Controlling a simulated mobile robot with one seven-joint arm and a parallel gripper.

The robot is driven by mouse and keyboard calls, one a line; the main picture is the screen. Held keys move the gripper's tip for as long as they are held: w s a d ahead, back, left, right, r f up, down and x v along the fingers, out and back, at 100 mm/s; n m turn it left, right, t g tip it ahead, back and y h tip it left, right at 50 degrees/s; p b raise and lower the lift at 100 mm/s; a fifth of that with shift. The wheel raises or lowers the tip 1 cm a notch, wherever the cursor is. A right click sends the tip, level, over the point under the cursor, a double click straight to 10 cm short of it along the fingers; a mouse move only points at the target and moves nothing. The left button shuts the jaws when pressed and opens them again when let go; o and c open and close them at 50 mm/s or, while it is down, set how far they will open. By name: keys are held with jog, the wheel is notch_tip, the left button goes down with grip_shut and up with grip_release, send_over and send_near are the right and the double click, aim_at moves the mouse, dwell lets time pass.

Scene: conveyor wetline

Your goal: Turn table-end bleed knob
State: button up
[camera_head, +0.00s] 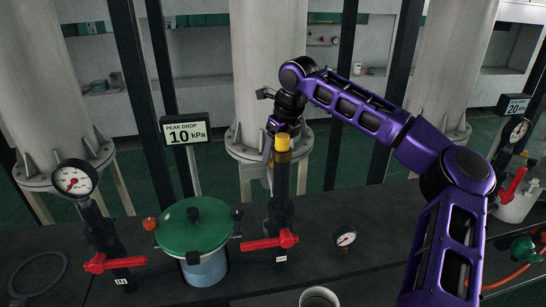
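A yellow cap (282,143) tops a dark upright pipe (281,190) at centre. My gripper (280,128) hangs from my purple arm right at this cap, its fingers small and dark against it. I cannot tell whether they touch or grip it. A small orange knob (150,224) sits left of a green-lidded vessel (194,226), and a dark knob (237,214) sits on its right side. A green knob (523,248) stands at the far right by an orange hose. No label shows which one is the table-end bleed knob.
Red lever handles (270,243) stick out low on the pipes, with another at left (114,262). A sign (187,129) reads "PEAK DROP 10 kPa". Large grey columns stand behind.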

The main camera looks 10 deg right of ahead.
jog(key=shift+r, duration=2.35)
jog(key=shift+d+r, duration=0.1)
jog(key=shift+r, duration=0.55)
